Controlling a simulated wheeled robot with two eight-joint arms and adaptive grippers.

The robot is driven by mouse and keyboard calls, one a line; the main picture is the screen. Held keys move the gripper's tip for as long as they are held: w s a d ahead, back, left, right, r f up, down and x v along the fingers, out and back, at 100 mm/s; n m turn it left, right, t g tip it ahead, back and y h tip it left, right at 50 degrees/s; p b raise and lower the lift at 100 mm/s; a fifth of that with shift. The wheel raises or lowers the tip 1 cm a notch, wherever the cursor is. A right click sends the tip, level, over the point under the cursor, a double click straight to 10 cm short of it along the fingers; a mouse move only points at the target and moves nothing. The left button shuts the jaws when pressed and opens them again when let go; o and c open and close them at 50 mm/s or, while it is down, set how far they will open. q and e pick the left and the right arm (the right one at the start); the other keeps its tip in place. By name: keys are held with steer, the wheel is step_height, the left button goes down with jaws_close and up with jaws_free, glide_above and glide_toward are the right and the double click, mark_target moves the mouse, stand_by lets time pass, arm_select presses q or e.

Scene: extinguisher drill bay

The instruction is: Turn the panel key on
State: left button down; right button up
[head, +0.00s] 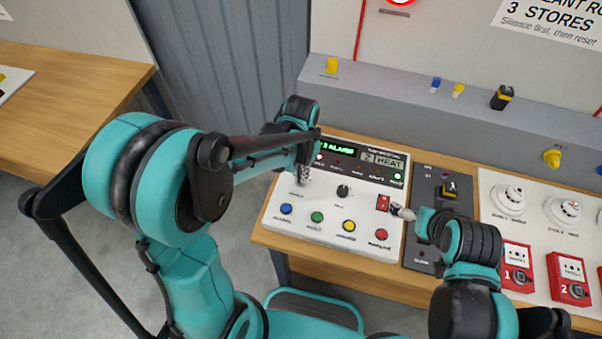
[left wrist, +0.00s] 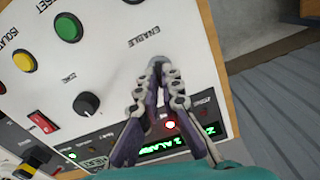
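The white control panel (head: 275,222) lies on the wooden bench. My left gripper (head: 303,178) is over its left part, pointing down. In the left wrist view its two fingers (left wrist: 160,72) converge at the "ENABLE" label. Their tips close around a small grey round part there, which I take to be the panel key (left wrist: 158,60); most of it is hidden by the fingers. Which way the key is turned cannot be seen. My right gripper (head: 402,212) hangs by the panel's right edge, near a red switch (head: 383,203); its fingers are too small to read.
The panel carries a black knob (head: 343,191), a green display reading "ALARM", and blue, green, yellow and red buttons (head: 381,234) along its front.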

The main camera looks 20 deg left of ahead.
arm_select(q)
steer(key=m, duration=0.4)
steer(key=shift+m+b, duration=0.3)
steer(key=shift+m, duration=2.2)
steer(key=c, duration=1.7)
jaws_free()
step_height(320, 180, up, 12)
steer(key=shift+r, duration=0.1)
